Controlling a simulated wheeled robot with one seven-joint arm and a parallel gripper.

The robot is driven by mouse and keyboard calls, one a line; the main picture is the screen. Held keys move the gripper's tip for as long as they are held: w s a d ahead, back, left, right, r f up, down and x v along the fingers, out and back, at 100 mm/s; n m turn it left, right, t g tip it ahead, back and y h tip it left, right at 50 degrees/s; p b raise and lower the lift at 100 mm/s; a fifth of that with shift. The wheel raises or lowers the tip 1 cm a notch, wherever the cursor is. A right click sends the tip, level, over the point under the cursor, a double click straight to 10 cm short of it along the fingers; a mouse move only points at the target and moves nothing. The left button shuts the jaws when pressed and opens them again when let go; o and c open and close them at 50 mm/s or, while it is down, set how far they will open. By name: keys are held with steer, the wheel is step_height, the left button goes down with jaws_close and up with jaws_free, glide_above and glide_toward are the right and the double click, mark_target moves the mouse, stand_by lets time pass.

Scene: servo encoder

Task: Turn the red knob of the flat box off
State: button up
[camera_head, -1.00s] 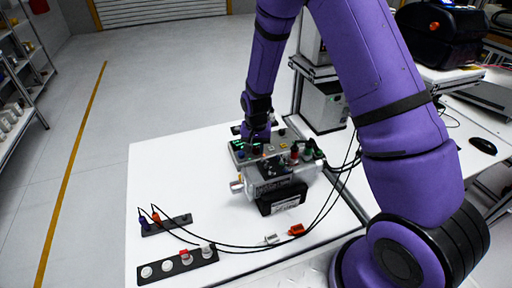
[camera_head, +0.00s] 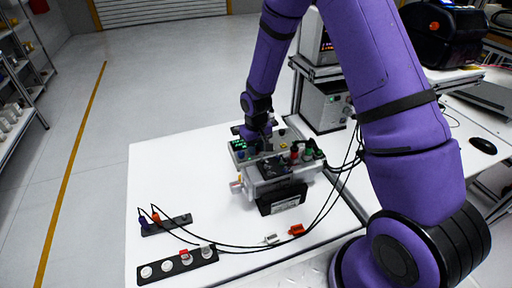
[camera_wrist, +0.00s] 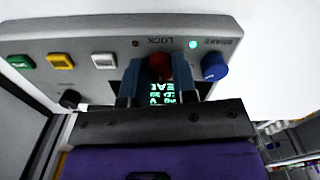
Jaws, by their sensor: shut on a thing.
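The flat box (camera_wrist: 80,40) is a grey panel with a lit green display, labels reading LOCK and BRAKE, and several buttons and knobs. Its red knob (camera_wrist: 158,67) sits below the LOCK label in the wrist view. My gripper (camera_wrist: 157,88) is shut on the red knob, one finger on each side of it. A blue knob (camera_wrist: 214,67) is just right of the right finger. In the head view, my gripper (camera_head: 265,146) is over the flat box (camera_head: 239,157) at the back of the white table, and the arm hides the red knob there.
A grey motor unit with a black block (camera_head: 282,201) stands in front of the box. Black cables run across the white table (camera_head: 170,180). A black strip with round caps (camera_head: 178,265) lies at front left. The table's left part is mostly clear.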

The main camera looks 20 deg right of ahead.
stand_by(0.4)
steer(key=o, duration=0.9)
steer(key=shift+o, duration=0.2)
step_height(320, 180, up, 11)
steer(key=shift+f, duration=0.1)
